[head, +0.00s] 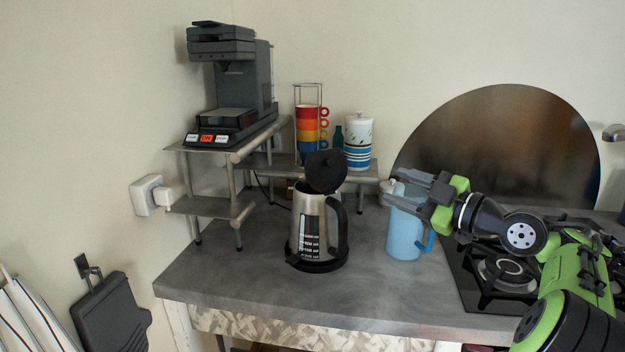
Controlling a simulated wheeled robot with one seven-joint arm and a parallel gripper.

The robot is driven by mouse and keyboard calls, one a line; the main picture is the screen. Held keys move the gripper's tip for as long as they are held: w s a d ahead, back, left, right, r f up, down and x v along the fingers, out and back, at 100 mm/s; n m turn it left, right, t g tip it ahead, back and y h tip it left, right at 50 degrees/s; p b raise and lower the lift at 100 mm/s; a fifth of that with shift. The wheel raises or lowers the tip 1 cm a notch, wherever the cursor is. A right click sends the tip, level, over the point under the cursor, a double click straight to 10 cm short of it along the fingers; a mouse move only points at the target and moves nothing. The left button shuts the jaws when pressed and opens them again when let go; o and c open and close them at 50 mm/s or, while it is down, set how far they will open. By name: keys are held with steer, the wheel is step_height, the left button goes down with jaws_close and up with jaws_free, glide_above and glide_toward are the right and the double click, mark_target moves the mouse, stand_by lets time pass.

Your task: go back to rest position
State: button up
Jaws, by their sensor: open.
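My gripper (402,190) is open, its grey fingers pointing left over the top of a light blue pitcher (405,232). The pitcher stands upright on the grey counter (230,275), with its blue handle on the right. The fingers cover part of the pitcher's top, and I cannot tell whether they touch it. A steel kettle (318,225) with a black handle stands left of the pitcher on a black base. Its black lid (326,171) is tilted up open. Nothing shows held in the fingers.
A coffee machine (232,85) stands on a metal shelf (215,207) at the back left. Stacked colored mugs (307,125) and a striped canister (358,145) are behind the kettle. A gas hob (480,275) lies under my arm at the right. The front left counter is clear.

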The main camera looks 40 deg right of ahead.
steer(key=w+a+f+m+g+y, duration=0.1)
steer(key=w+a+f+g, duration=0.25)
steer(key=w+a, duration=0.5)
steer(key=w+a+f+m+g, duration=0.1)
steer(key=w+a+f+g, duration=0.4)
steer(key=a, duration=0.7)
steer(key=s+a+f+m+g+h, duration=0.1)
steer(key=s+a+f+m, duration=0.15)
steer(key=s+a, duration=0.4)
steer(key=s+a+f+m+g+h, duration=0.1)
steer(key=s+a+f+m+g, duration=0.2)
steer(key=a, duration=0.6)
steer(key=s+f+m, duration=0.1)
steer(key=s+f, duration=0.2)
steer(key=s, duration=0.4)
steer(key=s+f+m, duration=0.1)
steer(key=s+f, duration=0.2)
steer(key=s, duration=0.4)
step_height(320, 180, up, 14)
steer(key=p, duration=1.4)
steer(key=shift+w+a+r, duration=0.25)
steer(key=shift+a, duration=0.2)
steer(key=shift+f, duration=0.15)
